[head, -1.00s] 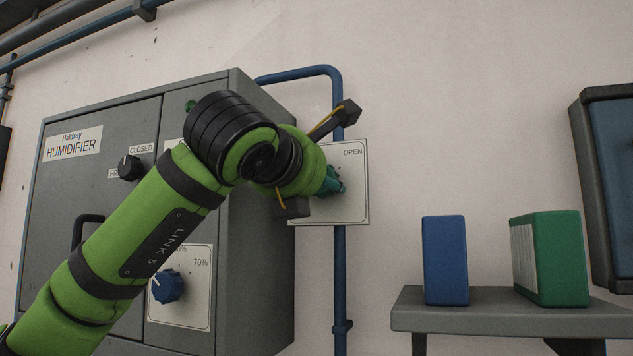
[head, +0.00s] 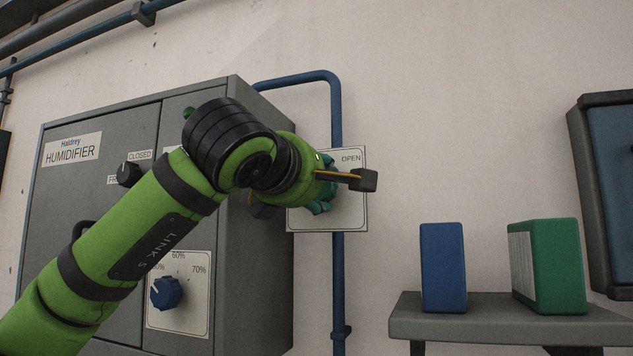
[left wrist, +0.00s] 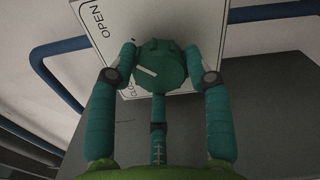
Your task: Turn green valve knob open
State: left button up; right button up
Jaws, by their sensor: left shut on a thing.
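The green valve knob (left wrist: 163,72) shows in the left wrist view, round and ribbed with a white pointer line. The line points to the left of that picture, between the OPEN lettering and the partly hidden closed lettering on its white plate (left wrist: 185,20). My left gripper (left wrist: 160,60) is shut on the knob, with fingers on either side and another below. In the head view the left gripper (head: 324,194) is at the plate (head: 347,216) and hides most of the knob. My right gripper is in neither view.
The grey humidifier cabinet (head: 255,230) stands left of the plate, with a blue knob (head: 166,292) and a black knob (head: 129,173). A blue pipe (head: 338,275) runs behind the plate. A shelf (head: 500,318) at right holds a blue box (head: 443,267) and a green box (head: 556,266).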

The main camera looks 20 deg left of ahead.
pick_arm(q)
jog(key=shift+w+a+f+m, duration=0.1)
jog(key=shift+f+m, duration=0.1)
jog(key=shift+m, duration=0.4)
jog(key=o, duration=1.1)
jog(key=shift+o, duration=0.2)
jog(key=shift+w+a, duration=0.3)
jog(key=s, duration=1.2)
jog(key=shift+a, duration=0.2)
